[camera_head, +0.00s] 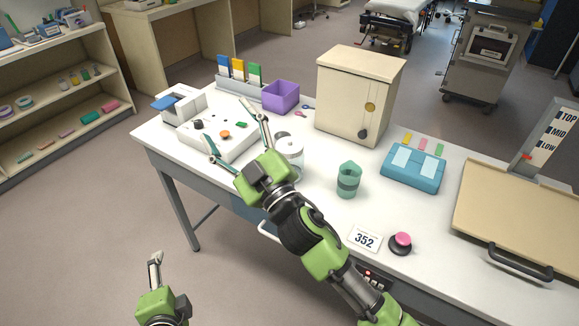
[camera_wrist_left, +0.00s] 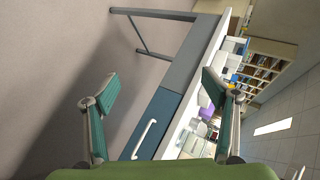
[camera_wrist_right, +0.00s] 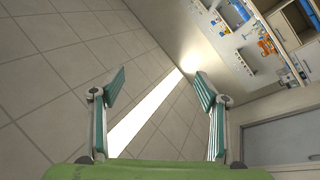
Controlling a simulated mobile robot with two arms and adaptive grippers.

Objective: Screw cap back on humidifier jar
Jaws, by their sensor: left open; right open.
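A clear jar (camera_head: 292,155) stands on the white table, partly hidden behind my right gripper; a greyish round top shows on it, but I cannot tell whether this is a cap. No separate cap is clearly visible. A green cup-like vessel with a darker band (camera_head: 348,180) stands upright to the right. My right gripper (camera_head: 228,124) is open and empty, appearing in front of the white panel device and left of the jar. My left gripper (camera_head: 165,278) is open and empty, low in front of the table; its spread fingers show in the left wrist view (camera_wrist_left: 158,88).
A white device with knobs (camera_head: 215,147), purple bin (camera_head: 281,97), beige cabinet (camera_head: 358,95) and blue case (camera_head: 413,170) stand on the table. Bare tabletop surrounds the green vessel.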

